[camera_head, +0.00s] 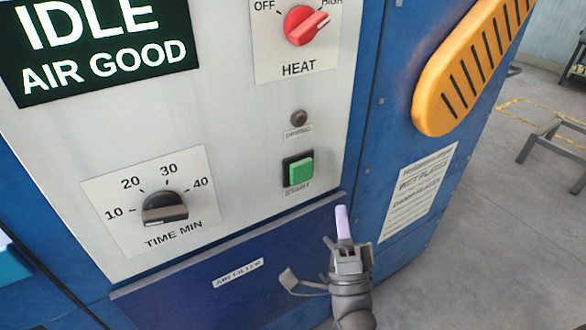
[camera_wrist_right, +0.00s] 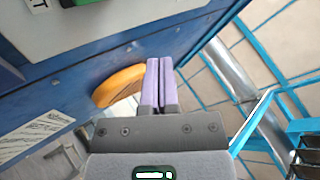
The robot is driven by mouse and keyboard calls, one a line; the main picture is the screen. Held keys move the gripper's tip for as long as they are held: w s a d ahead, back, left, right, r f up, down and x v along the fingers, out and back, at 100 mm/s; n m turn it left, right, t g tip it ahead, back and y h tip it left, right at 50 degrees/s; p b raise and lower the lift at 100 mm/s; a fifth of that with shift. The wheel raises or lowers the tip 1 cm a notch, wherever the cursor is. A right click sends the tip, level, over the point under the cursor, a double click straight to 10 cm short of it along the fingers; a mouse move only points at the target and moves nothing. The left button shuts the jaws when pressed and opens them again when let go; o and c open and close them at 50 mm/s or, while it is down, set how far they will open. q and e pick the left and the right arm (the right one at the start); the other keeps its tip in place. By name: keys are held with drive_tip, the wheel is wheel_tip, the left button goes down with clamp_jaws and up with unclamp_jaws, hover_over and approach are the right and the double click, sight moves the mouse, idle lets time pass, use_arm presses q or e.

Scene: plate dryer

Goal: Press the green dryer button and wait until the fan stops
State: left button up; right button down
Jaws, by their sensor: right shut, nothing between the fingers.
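The green start button (camera_head: 299,172) sits in a dark square frame on the white control panel, with a START label under it. The display (camera_head: 100,45) reads IDLE and AIR GOOD in pale letters on black. My right gripper (camera_head: 341,210) is below and to the right of the button, apart from it, its fingers pointing up. In the right wrist view the two purple fingers (camera_wrist_right: 158,75) lie together, shut and empty. In that view a bit of green (camera_wrist_right: 75,3) shows at the top edge. My left gripper is not in view. The fan itself is not visible.
The red heat knob (camera_head: 301,25) is above the button and the dark time knob (camera_head: 164,208) is to its left. A small round lamp (camera_head: 299,118) is unlit. An orange slotted handle-like part (camera_head: 470,70) juts from the blue side wall.

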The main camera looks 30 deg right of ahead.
drive_tip(key=b, duration=0.4)
approach(306, 165)
drive_tip(key=s+r+x, duration=0.1)
drive_tip(key=x, duration=0.4)
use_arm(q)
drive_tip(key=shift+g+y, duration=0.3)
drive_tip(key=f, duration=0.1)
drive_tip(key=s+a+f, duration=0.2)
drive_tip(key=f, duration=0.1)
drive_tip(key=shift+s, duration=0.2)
use_arm(e)
drive_tip(key=shift+w+d+f+y, duration=0.1)
drive_tip(key=shift+w+d+y, duration=0.1)
drive_tip(key=shift+w+y, duration=0.15)
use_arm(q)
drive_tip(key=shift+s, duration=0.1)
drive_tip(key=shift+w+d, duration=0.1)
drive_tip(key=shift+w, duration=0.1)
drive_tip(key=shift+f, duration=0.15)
use_arm(e)
drive_tip(key=shift+w, duration=0.15)
drive_tip(key=shift+w+b, duration=0.3)
drive_tip(key=shift+b, duration=0.1)
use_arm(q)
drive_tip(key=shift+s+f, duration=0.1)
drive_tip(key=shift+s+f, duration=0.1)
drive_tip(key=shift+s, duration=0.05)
use_arm(e)
drive_tip(key=shift+w, duration=0.1)
